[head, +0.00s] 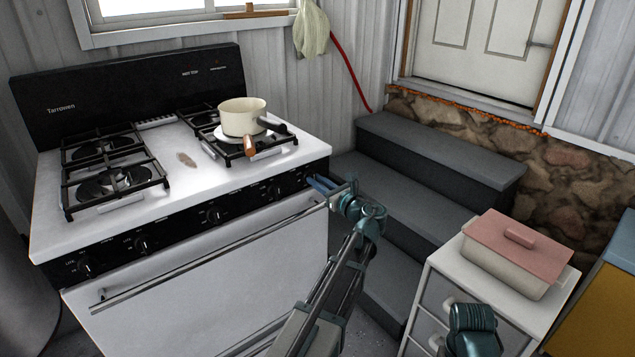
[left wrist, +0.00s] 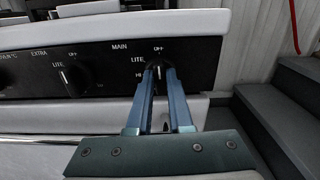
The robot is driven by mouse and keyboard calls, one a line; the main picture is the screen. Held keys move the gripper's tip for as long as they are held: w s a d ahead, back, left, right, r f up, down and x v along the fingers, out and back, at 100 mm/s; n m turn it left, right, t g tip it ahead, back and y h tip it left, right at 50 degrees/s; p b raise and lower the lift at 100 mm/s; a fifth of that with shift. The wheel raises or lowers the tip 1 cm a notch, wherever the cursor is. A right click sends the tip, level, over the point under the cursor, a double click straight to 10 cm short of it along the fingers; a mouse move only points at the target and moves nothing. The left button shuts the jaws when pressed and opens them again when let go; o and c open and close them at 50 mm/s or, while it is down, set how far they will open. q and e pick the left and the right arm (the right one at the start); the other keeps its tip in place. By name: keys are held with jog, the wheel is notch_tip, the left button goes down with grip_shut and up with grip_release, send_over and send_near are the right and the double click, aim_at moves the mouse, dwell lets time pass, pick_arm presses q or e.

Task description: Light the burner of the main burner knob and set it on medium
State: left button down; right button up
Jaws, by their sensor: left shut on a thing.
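The main burner knob (left wrist: 157,84) is the rightmost knob on the stove's black front panel, by the "MAIN" label. Its white mark points up, toward "OFF". My left gripper (left wrist: 160,78) is shut on this knob, one blue finger on each side. In the head view my left gripper (head: 318,185) is at the panel's right end, and its fingers hide the knob. No flame shows at the burners. A cream pot (head: 242,116) stands on the right-hand grate (head: 232,152) of the stove (head: 180,175). My right gripper's fingers are not in view.
Other knobs (head: 214,215) line the panel to the left. An oven handle bar (head: 215,255) runs below. Grey steps (head: 430,150) rise right of the stove. A white drawer cabinet (head: 440,295) with a pink-lidded box (head: 515,250) stands at the right.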

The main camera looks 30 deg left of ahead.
pick_arm(q)
jog(key=n, duration=0.5)
jog(key=shift+s+n, duration=0.1)
jog(key=shift+n, duration=0.2)
jog(key=shift+a+f+n, duration=0.1)
jog(key=shift+n, duration=2.2)
jog(key=c, duration=0.8)
grip_release()
jog(key=v, duration=1.4)
jog(key=shift+a, duration=0.1)
